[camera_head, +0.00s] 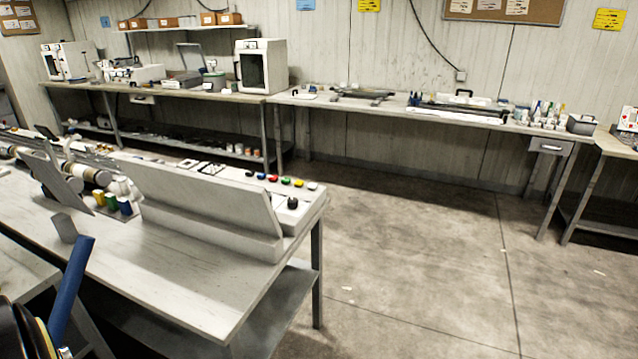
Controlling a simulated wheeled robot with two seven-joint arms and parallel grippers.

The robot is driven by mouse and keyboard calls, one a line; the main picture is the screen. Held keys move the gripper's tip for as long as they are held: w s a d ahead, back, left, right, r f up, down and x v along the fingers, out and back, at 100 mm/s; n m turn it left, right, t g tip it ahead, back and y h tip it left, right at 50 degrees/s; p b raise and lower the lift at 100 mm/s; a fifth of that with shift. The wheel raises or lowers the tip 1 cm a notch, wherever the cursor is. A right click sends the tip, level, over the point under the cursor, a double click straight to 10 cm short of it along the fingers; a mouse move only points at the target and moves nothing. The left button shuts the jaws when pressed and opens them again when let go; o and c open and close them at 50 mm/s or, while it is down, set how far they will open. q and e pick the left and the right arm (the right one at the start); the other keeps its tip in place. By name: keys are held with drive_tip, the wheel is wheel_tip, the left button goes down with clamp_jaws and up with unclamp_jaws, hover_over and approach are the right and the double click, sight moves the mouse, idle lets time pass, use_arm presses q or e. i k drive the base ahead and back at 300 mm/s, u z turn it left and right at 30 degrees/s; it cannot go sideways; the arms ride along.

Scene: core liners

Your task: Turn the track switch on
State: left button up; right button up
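I cannot make out for sure which thing is the track switch. A control strip with several coloured buttons (285,180) runs along the back right edge of the near table, behind a large tilted grey panel (205,200). A black knob (293,203) stands at the right end of that strip. A white box with red marks (628,119) shows at the far right edge, too small to read. Neither of my grippers is in view.
The near table (165,283) fills the lower left, with coloured small containers (118,204) on it. A long workbench (420,116) runs along the back wall. A blue bar (72,285) stands at lower left. The concrete floor (430,255) at centre and right is clear.

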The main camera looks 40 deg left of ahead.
sight(292, 202)
drive_tip(key=i, duration=1.95)
drive_tip(key=u, duration=3.25)
